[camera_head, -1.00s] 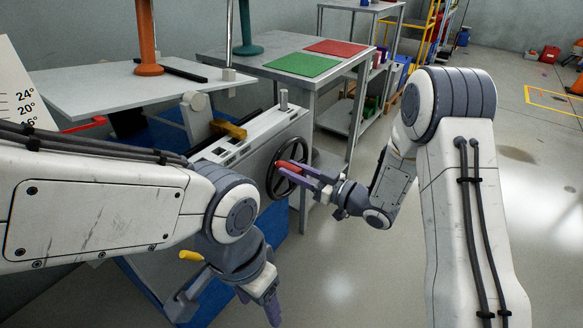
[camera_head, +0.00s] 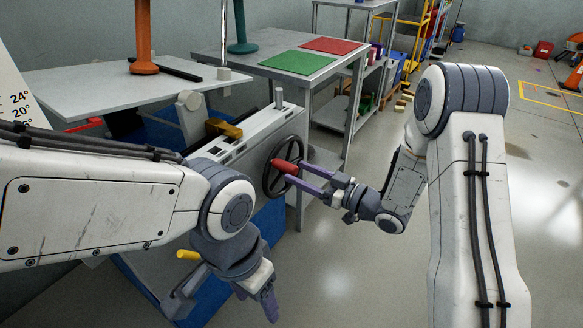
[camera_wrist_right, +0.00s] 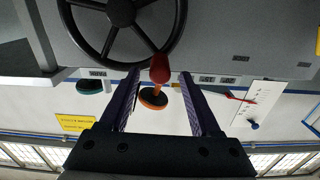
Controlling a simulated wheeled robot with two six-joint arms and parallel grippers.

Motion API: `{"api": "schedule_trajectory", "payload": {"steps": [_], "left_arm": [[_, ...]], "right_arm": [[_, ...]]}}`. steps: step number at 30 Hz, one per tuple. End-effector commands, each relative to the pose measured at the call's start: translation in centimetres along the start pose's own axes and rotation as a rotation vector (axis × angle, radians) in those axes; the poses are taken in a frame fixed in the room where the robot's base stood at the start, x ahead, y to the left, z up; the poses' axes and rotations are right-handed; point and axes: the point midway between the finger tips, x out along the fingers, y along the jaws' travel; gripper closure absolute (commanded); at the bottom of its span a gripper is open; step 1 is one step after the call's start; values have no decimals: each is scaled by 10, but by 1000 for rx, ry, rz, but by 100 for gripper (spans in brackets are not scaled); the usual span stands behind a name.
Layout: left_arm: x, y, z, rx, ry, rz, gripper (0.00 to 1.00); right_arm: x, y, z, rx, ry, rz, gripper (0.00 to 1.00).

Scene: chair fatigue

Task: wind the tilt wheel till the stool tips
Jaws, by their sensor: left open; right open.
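The dark spoked tilt wheel (camera_head: 268,178) is on the end of the grey test bench; it also shows in the right wrist view (camera_wrist_right: 120,12). Its red knob (camera_head: 284,167) sticks out towards my right gripper (camera_head: 296,172). That gripper is open, its purple fingers pointing at the knob. In the right wrist view the knob (camera_wrist_right: 160,70) is between the fingertip lines, with gaps on both sides. The orange stool (camera_head: 143,40) stands on the pale tilt plate (camera_head: 90,82); its top is out of view. My left gripper (camera_head: 266,298) hangs low, away from the wheel, open.
A metal table (camera_head: 225,58) with a green mat (camera_head: 298,62), a red mat (camera_head: 330,46) and a teal stool (camera_head: 241,30) stands behind the bench. An angle scale (camera_head: 15,95) is at the left edge. The floor right of the wheel is clear.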

Motion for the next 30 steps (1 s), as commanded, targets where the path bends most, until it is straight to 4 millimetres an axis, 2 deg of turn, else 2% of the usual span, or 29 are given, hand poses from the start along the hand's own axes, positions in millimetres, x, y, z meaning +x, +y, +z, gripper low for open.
{"api": "schedule_trajectory", "payload": {"steps": [1, 6, 12, 30], "left_arm": [[-4, 0, 0, 0, 0, 0, 36], [-8, 1, 0, 0, 0, 0, 36], [-10, 1, -1, 0, 0, 0, 36], [-10, 1, -1, 0, 0, 0, 36]], "right_arm": [[-13, 2, -1, 4, -2, 7, 36], [-45, 1, -1, 4, 0, 6, 36], [-66, 1, 0, 1, 1, 3, 36], [-65, 0, 1, -10, -21, 2, 36]]}}
